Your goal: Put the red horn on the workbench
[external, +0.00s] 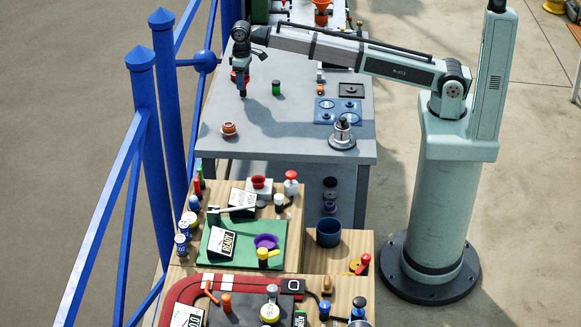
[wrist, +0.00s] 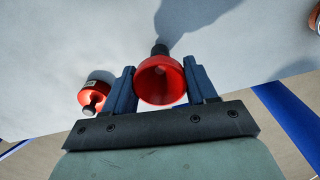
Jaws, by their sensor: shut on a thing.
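The red horn (wrist: 160,82) has a red bell and a black bulb end (wrist: 160,49). It sits between the two fingers of my gripper (wrist: 162,86), which is shut on it. In the external view my gripper (external: 240,77) is over the far left part of the grey workbench (external: 215,145), pointing down, with a bit of red horn (external: 234,76) showing at it. The bulb end points down toward the workbench top. I cannot tell whether it touches. The workbench top also shows in the wrist view (wrist: 60,60).
An orange-red object with a knob (external: 229,130) stands near the workbench's left front; it is left of my fingers in the wrist view (wrist: 94,97). A green can (external: 276,88), blue plates (external: 338,111) and a metal weight (external: 342,134) are also on it. Blue railing (external: 160,110) borders the left.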

